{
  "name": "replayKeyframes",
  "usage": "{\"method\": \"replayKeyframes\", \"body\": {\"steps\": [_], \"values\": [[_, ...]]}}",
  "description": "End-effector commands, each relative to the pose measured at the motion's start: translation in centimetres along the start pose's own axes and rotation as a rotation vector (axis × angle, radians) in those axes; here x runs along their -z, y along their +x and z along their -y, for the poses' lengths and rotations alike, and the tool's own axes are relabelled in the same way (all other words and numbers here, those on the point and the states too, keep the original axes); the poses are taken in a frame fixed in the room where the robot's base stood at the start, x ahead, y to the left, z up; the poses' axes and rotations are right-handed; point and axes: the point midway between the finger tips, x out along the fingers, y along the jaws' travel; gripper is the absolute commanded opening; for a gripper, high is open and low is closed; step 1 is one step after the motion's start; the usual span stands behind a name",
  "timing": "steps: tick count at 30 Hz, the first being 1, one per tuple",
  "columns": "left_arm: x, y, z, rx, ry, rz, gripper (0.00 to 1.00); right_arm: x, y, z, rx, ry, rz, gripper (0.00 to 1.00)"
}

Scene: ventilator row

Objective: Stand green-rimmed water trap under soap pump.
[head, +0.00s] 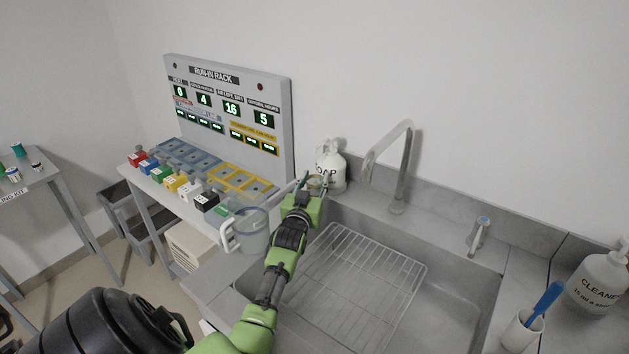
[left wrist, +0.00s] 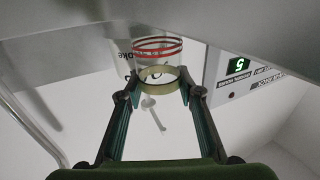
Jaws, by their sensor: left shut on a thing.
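The water trap (head: 316,184) is a small clear cup with a dull olive-green rim. In the left wrist view the trap (left wrist: 158,74) shows its rim between the fingertips, with red bands on its clear wall. My left gripper (head: 312,186) is shut on it at the back ledge of the sink. I cannot tell whether the trap touches the ledge. My right gripper is not in view.
A clear jug (head: 252,232) stands left of my gripper. The tap (head: 400,170) rises to the right of the soap. A wire rack (head: 365,280) lies in the sink. The run-in rack (head: 228,110) and coloured blocks are at left; a cleaner bottle (head: 597,282) is at right.

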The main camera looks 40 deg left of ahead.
Motion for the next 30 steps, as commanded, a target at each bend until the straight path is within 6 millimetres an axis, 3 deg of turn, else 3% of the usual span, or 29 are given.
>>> {"method": "replayKeyframes", "body": {"steps": [3,4,5,6,19,23,30], "values": [[-0.5,0.0,0.0,0.0,0.0,0.0,0.17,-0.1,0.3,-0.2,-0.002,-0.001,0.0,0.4],[-0.3,0.0,0.0,0.0,0.0,0.0,0.41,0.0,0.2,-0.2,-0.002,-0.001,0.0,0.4],[-0.3,0.0,0.0,0.0,0.0,0.0,0.49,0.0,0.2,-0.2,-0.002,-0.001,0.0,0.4],[-0.3,0.0,0.0,0.0,0.0,0.001,0.5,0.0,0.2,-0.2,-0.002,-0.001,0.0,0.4],[-0.1,-0.4,0.0,0.0,0.0,0.002,0.5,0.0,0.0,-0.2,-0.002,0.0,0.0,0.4],[-0.1,-2.1,-0.1,-0.001,0.0,0.001,0.5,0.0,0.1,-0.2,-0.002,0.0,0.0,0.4],[-0.2,-6.8,0.0,0.0,0.0,0.002,0.5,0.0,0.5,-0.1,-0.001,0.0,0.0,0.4]]}}
